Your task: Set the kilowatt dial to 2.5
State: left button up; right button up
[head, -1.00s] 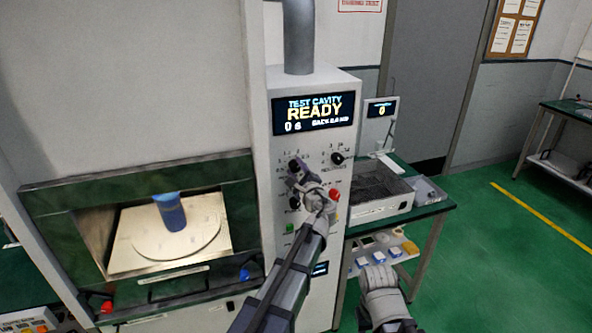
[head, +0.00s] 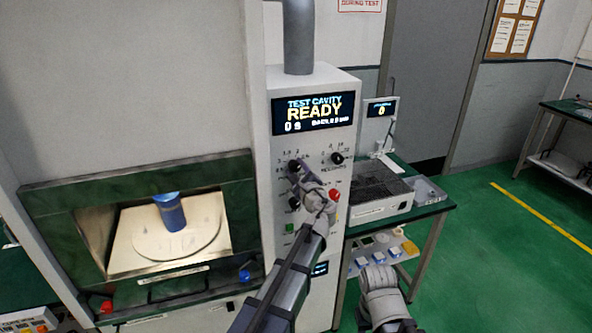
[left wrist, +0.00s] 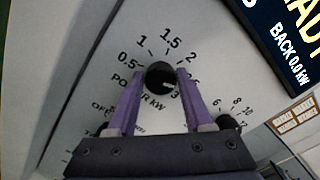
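The kilowatt dial (left wrist: 160,76) is a round black knob on the pale control panel, with printed marks from 0.5 to 3. Its white mark points towards 3 in the left wrist view, and the 2.5 label is mostly hidden by a finger. My left gripper (left wrist: 161,72) has its two purple fingers on either side of this dial, very close to its edges; whether they press on it is not clear. In the head view the dial (head: 293,165) is at the upper left of the knobs, with my left gripper (head: 298,170) at it.
A second black knob (head: 337,158) sits to the right on the panel. A red button (head: 333,195) and a green button (head: 290,228) are lower. The display (head: 313,112) reads READY. The open cavity with a blue cup (head: 170,212) is at left.

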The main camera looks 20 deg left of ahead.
pick_arm(q)
jog(key=o, duration=0.4)
jog(key=shift+c, duration=0.2)
jog(key=v, duration=0.7)
jog(key=shift+s+d, duration=0.2)
jog(key=shift+s, duration=0.15)
jog(key=s+d+f+n+g+h+b, duration=0.25)
jog(key=s+f+n+g, duration=0.75)
jog(key=s+f, duration=0.55)
jog(key=s+d+f+n+g+h, duration=0.2)
jog(key=s+d+f+n+h, duration=0.1)
jog(key=s, duration=0.4)
jog(key=s+d+f+n+g+h, duration=0.3)
jog(key=s+d+f, duration=0.3)
jog(key=s+d, duration=0.1)
jog(key=shift+f+b, duration=0.2)
jog(key=shift+b, duration=0.1)
